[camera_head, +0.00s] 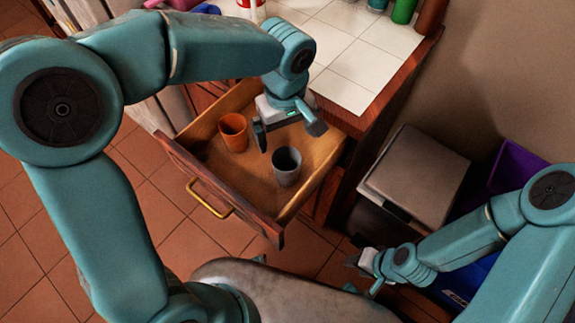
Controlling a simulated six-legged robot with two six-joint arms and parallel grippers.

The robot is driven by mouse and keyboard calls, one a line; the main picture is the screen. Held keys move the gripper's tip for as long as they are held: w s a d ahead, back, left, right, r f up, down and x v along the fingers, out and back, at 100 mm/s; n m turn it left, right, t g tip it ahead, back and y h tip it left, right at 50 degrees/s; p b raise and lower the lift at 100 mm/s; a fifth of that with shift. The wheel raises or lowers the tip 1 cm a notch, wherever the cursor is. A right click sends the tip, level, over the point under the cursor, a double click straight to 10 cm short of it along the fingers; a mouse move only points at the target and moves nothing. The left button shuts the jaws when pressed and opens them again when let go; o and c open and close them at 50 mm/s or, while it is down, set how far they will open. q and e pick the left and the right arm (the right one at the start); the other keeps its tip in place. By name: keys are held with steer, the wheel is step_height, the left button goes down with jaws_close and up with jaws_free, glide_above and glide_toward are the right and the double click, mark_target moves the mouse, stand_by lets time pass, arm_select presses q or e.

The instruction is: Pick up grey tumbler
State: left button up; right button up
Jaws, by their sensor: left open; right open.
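A grey tumbler (287,167) stands upright in an open wooden drawer (238,178), toward the drawer's right side. My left gripper (289,138) is above the drawer, just up from the tumbler in the picture. Its jaws are open, with one finger to the left and one to the right, and nothing is between them. It looks apart from the tumbler, but the height gap is hard to judge. My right gripper (358,270) is low at the lower right, away from the drawer, open and empty.
An orange cup (233,132) stands in the drawer left of the grey tumbler. The drawer front with its brass handle (208,198) faces me. A white tiled counter (345,50) lies behind. A grey-lidded bin (415,175) and a purple bin (515,165) stand at right.

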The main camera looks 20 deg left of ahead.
arm_select(q)
glide_toward(286, 161)
steer(key=s, duration=0.3)
steer(key=f, duration=0.2)
steer(key=d+f+b, duration=0.1)
steer(key=f, duration=0.2)
steer(key=shift+w, duration=0.15)
steer(key=c, duration=1)
steer(key=shift+r, duration=0.1)
